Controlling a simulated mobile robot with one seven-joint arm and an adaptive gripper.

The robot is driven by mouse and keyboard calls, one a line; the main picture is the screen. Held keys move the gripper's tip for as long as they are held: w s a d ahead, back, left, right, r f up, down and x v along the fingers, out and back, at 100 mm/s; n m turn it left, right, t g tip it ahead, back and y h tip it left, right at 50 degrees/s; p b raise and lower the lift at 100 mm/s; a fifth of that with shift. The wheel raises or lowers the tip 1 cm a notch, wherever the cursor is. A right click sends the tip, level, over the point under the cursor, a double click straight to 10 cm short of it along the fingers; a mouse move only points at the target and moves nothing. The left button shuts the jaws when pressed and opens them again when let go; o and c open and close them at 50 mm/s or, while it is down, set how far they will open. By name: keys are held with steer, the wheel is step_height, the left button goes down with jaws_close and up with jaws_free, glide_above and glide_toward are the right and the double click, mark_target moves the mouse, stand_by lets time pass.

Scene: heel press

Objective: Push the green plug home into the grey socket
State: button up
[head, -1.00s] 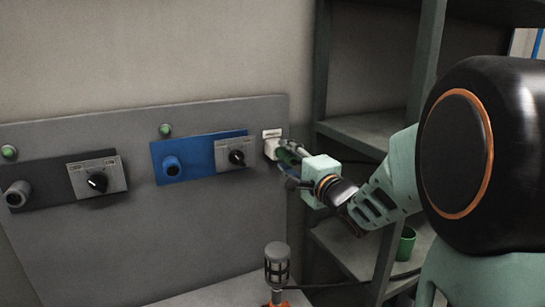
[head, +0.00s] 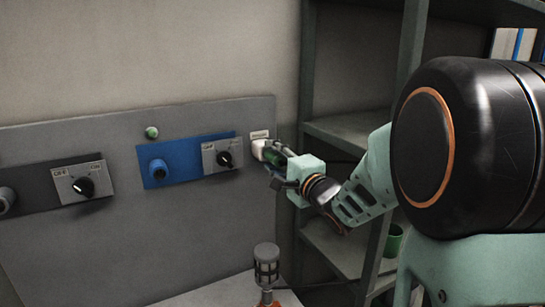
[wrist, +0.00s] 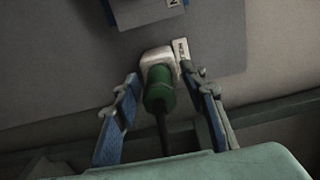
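The green plug (wrist: 159,90) stands in the mouth of the pale grey socket (wrist: 157,61), its dark cable running back toward my wrist. In the head view the plug (head: 272,156) shows partly between my fingers, against the socket (head: 259,148) at the panel's right edge. My gripper (wrist: 160,75) is open. Its two blue-lined fingers stand on either side of the plug, with a visible gap on each side. The fingertips reach close to the socket. How deep the plug sits is hidden.
A grey panel (head: 150,240) carries a blue plate (head: 190,170) with a knob and dial left of the socket. Another dial (head: 84,187) is farther left. Metal shelving (head: 345,132) stands close on the right, with a green cup (head: 393,240). A grey-capped stand (head: 266,265) is below.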

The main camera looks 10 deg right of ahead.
mark_target(280, 163)
stand_by(0.9)
jaws_close()
steer(key=shift+p+v, duration=1)
steer(key=shift+v, duration=2)
steer(key=shift+s, duration=0.1)
